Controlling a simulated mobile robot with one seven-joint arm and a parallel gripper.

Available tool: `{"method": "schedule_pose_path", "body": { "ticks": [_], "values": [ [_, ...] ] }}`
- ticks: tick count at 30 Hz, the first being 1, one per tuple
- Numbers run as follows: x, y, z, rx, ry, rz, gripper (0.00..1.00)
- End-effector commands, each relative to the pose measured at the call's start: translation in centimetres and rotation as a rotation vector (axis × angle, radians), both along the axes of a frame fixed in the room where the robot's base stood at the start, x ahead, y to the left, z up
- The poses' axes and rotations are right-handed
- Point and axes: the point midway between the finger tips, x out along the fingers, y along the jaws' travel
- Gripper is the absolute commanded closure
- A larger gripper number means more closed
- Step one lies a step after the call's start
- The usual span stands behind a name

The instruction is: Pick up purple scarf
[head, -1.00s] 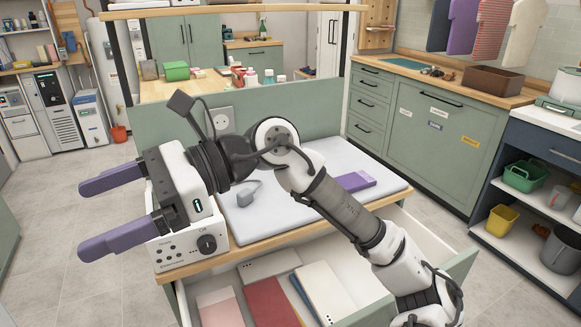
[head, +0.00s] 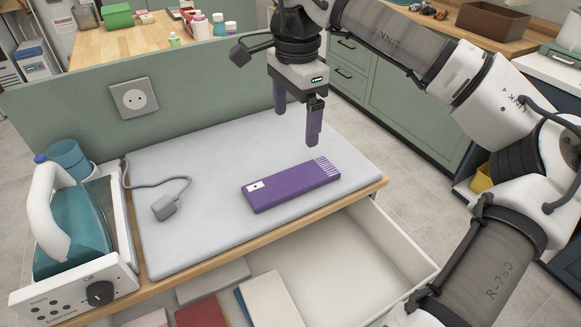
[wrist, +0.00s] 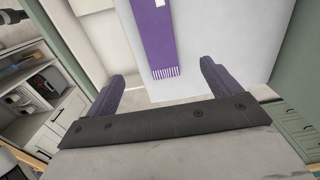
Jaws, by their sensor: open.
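The purple scarf (head: 291,187) lies folded flat on the grey ironing pad (head: 190,225), with a small white label at its left end and pale fringe at its right end. My gripper (head: 296,124) hangs above and behind the scarf, pointing down, with its two purple fingers apart and nothing between them. In the wrist view the scarf (wrist: 158,38) shows ahead of my open gripper (wrist: 163,82), its fringed end nearest the fingers. The fingers are apart from the scarf.
A steam iron (head: 62,215) stands on its white station at the left. A grey plug with its cord (head: 164,206) lies on the pad. An open drawer (head: 360,255) with folded cloths juts out below the front edge. A green panel (head: 60,115) rises behind the pad.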

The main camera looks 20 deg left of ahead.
Motion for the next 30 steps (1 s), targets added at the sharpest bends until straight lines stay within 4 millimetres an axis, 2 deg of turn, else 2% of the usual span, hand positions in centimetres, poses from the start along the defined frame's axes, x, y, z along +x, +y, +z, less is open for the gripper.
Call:
{"method": "schedule_pose_path", "body": {
  "ticks": [4, 12, 22, 30],
  "values": [
    [0.2, -0.5, -1.5, -0.013, 0.001, -0.005, 0.11],
    [0.1, -0.4, -6.6, -0.009, 0.001, -0.004, 0.11],
    [0.1, -0.4, -9.5, -0.008, 0.001, -0.003, 0.11],
    [0.2, -0.5, -13.2, -0.008, 0.001, -0.003, 0.11]
  ]
}}
